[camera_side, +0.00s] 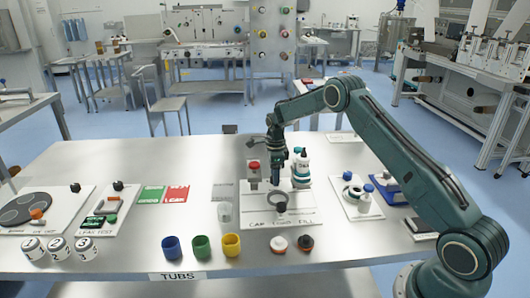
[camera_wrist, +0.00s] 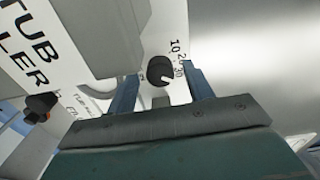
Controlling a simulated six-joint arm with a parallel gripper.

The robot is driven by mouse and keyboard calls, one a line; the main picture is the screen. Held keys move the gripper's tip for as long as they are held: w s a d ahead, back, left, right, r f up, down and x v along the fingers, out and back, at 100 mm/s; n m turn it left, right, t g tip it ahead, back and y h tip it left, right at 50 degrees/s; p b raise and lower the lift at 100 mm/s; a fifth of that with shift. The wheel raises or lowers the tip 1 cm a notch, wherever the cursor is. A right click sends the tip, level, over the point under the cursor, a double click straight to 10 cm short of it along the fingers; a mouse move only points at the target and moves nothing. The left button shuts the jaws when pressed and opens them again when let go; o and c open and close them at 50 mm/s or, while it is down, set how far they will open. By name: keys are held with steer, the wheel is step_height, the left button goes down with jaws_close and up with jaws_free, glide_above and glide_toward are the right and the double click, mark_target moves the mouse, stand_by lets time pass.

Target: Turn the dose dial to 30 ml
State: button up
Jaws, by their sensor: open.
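The dose dial (camera_wrist: 157,68) is a round black knob on a white panel in the wrist view, with a small white mark at its lower right. The printed numbers 10, 20 and 30 (camera_wrist: 181,70) run down the panel to the right of it. My gripper (camera_wrist: 160,74) is open, one blue finger on each side of the dial; I cannot tell whether either touches it. In the side view my gripper (camera_side: 276,176) points down at the filler station, just left of a white bottle-like part (camera_side: 300,165). The dial cannot be made out there.
A red-topped control (camera_side: 254,168) stands left of my gripper. A clear cup (camera_side: 224,213) and blue, green and yellow tubs (camera_side: 201,246) stand in front. An orange-and-black part (camera_wrist: 40,106) shows at left in the wrist view.

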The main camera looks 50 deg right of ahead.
steer(key=shift+f, duration=0.2)
steer(key=c, duration=1)
steer(key=shift+m, duration=0.7)
steer(key=o, duration=1)
steer(key=shift+r, duration=0.1)
